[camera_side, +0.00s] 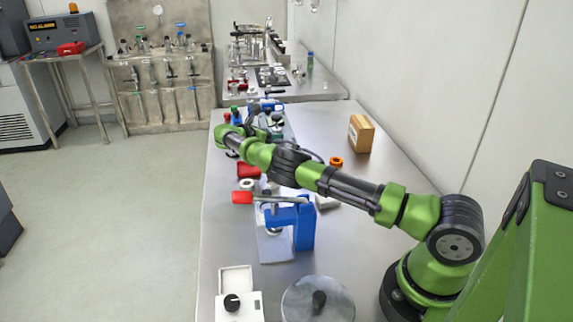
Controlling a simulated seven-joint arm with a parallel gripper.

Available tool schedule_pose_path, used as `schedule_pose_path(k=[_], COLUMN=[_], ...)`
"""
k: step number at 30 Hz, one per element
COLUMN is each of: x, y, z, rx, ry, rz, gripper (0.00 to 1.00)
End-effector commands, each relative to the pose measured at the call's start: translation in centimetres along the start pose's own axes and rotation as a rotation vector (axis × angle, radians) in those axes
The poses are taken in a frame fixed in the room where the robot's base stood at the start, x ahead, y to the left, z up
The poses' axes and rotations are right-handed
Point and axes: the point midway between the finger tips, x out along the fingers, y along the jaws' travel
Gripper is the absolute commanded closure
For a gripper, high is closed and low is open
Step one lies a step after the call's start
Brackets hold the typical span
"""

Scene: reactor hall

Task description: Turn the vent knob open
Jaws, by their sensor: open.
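My green and black arm reaches from the lower right across the bench to its far part. My gripper (257,117) is at the arm's far end, small and dark, open, above several small fittings by a blue device (268,105). I cannot make out whether its fingers touch anything. No knob is plainly marked as the vent knob. A black knob (232,302) sits on a white box at the near left, and another tops a round metal lid (335,292). An orange ring-shaped part (336,161) stands behind my arm. All three are well apart from my gripper.
A blue clamp press (304,228) with a red-tipped lever (243,197) stands mid-bench, close to my arm. A cardboard-coloured box (361,133) stands at the right by the wall. A second bench (325,92) with glassware is behind. The bench's right part is mostly clear.

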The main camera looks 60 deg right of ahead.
Motion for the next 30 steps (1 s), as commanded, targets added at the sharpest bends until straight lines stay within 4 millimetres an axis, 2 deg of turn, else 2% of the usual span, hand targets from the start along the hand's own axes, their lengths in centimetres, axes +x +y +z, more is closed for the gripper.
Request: schedule_pose_path(k=[12, 18, 24, 30], x=[-10.0, -13.6, -15.1, -15.2], y=[0.0, 0.0, 0.0, -0.1], z=[0.0, -0.1, 0.0, 0.0], rx=[-0.001, -0.001, -0.001, -0.001], ry=[0.002, 0.001, 0.001, 0.001], rz=[0.004, 0.003, 0.001, -0.001], gripper=[0.44, 0.44, 0.44, 0.44])
